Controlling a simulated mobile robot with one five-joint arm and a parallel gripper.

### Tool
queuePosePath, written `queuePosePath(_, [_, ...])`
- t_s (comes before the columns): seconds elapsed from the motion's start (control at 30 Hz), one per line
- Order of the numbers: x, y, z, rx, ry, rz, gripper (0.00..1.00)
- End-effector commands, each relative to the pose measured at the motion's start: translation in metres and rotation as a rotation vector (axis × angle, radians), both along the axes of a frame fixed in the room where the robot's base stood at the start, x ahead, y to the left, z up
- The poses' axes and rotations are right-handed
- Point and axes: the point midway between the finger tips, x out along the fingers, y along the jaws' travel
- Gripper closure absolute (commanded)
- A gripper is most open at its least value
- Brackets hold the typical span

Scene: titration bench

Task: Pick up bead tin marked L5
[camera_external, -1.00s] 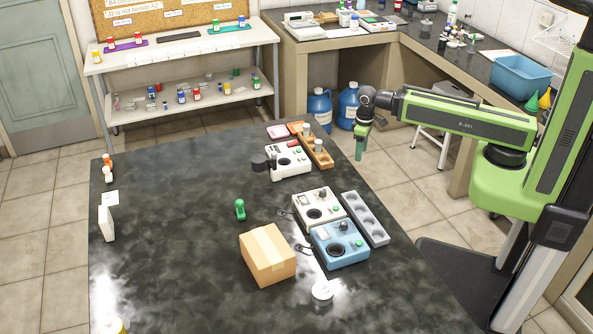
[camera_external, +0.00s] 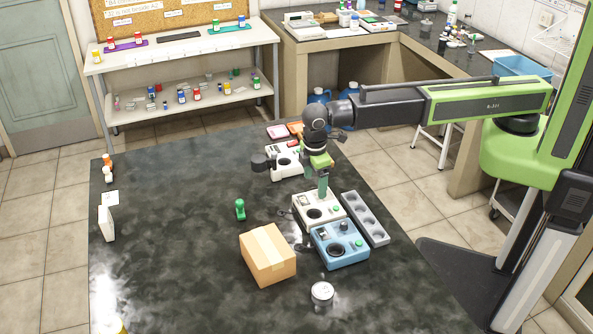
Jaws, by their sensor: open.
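A small round tin with a pale lid (camera_external: 322,292) stands on the dark bench near its front, right of the cardboard box. Its marking is too small to read, so I cannot tell whether it is L5. My gripper (camera_external: 323,190) points down over the row of devices, with its green fingers in front of the white device. It is open, with nothing visible between the fingers. It is well behind the round tin and apart from it.
A cardboard box (camera_external: 267,254), a blue device (camera_external: 339,244), a white device (camera_external: 319,211) and a grey tray with round wells (camera_external: 365,218) crowd the area. A green stamp-like object (camera_external: 240,210) stands left. The bench's left middle is clear.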

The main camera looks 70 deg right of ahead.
Motion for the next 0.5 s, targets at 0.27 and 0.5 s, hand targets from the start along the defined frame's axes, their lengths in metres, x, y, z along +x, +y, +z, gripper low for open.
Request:
queuePosePath(0.27, [-0.114, 0.261, 0.067, 0.073, 0.036, 0.564, 0.23])
queuePosePath(0.5, [-0.144, 0.294, 0.069, 0.086, 0.042, 0.656, 0.23])
